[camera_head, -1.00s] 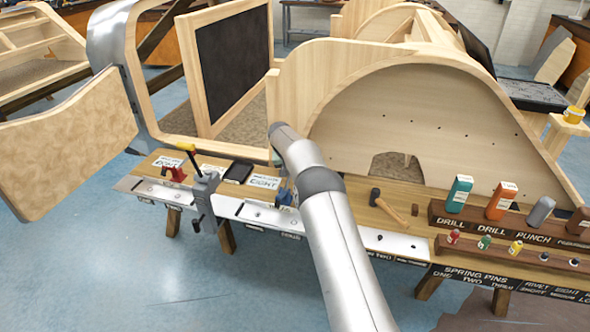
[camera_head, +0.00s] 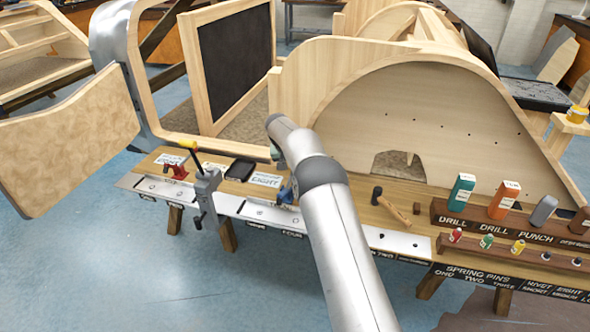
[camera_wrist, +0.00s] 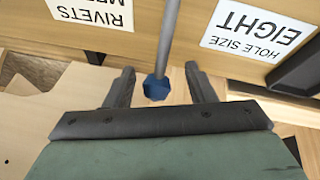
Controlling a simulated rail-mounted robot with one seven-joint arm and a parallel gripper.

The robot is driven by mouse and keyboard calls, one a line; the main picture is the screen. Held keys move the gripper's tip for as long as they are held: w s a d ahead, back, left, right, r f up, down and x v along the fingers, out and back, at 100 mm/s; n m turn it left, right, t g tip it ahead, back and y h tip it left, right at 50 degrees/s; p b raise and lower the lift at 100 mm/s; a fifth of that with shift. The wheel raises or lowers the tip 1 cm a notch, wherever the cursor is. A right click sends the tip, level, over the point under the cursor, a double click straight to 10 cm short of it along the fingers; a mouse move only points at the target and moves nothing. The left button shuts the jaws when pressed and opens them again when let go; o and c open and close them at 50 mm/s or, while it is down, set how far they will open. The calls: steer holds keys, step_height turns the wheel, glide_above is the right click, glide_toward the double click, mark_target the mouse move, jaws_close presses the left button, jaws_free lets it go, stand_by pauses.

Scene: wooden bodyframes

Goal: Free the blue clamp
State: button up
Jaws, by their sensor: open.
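The blue clamp (camera_head: 287,193) sits on the bench edge, partly hidden behind my arm in the head view. In the wrist view a blue faceted knob (camera_wrist: 156,88) on a grey rod (camera_wrist: 168,40) appears to be part of it. My gripper (camera_wrist: 163,72) is open, with one dark finger on each side of the knob. I see gaps between the knob and both fingers. In the head view the fingers are hidden by my arm.
A clamp with a yellow-tipped handle (camera_head: 205,195) and a red clamp (camera_head: 175,172) stand to the left on the bench. A hammer (camera_head: 390,206) lies to the right, beside a rack of bottles (camera_head: 500,232). The curved wooden frame (camera_head: 350,105) rises behind.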

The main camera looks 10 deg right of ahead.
steer(key=v, duration=1.4)
steer(key=shift+b, duration=0.35)
steer(key=shift+a, duration=0.1)
